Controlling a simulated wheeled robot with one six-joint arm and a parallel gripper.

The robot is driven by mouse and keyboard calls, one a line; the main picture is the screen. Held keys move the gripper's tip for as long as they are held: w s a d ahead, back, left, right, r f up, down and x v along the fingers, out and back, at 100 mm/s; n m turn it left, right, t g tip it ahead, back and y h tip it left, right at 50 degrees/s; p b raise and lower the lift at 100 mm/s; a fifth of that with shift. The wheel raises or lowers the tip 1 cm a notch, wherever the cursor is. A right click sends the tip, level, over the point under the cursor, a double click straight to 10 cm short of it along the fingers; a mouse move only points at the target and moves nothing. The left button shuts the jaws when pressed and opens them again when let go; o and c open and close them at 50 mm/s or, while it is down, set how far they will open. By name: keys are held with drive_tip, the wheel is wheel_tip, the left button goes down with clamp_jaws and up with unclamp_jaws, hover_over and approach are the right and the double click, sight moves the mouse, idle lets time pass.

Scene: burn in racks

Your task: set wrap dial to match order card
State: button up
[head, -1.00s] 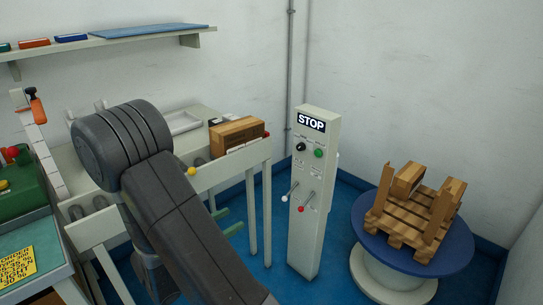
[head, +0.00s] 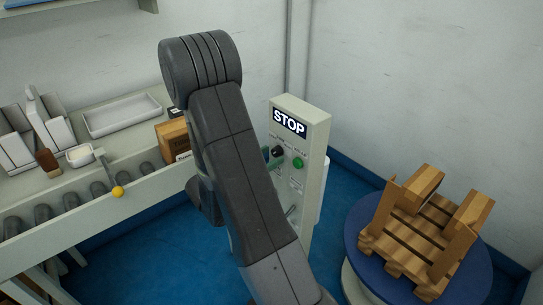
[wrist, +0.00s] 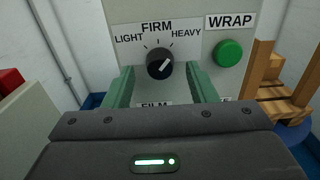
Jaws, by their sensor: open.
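The wrap dial (wrist: 160,64) is a round black knob with a white pointer, on a pale panel. Its labels read LIGHT, FIRM and HEAVY, and the pointer leans up and right, toward the HEAVY side. My gripper (wrist: 160,82) is open, with its two green fingers to the left and right below the dial; I cannot tell whether they touch it. In the head view the dial (head: 277,152) shows on the STOP post (head: 311,150), and my arm hides most of my gripper. The order card is not in view now.
A green WRAP button (wrist: 229,53) sits right of the dial; it also shows in the head view (head: 298,163). A lever stands lower on the post, partly behind my arm. A wooden pallet (head: 420,235) rests on a blue turntable (head: 359,250) at right.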

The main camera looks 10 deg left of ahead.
drive_tip(key=shift+x, duration=0.8)
drive_tip(key=c, duration=1)
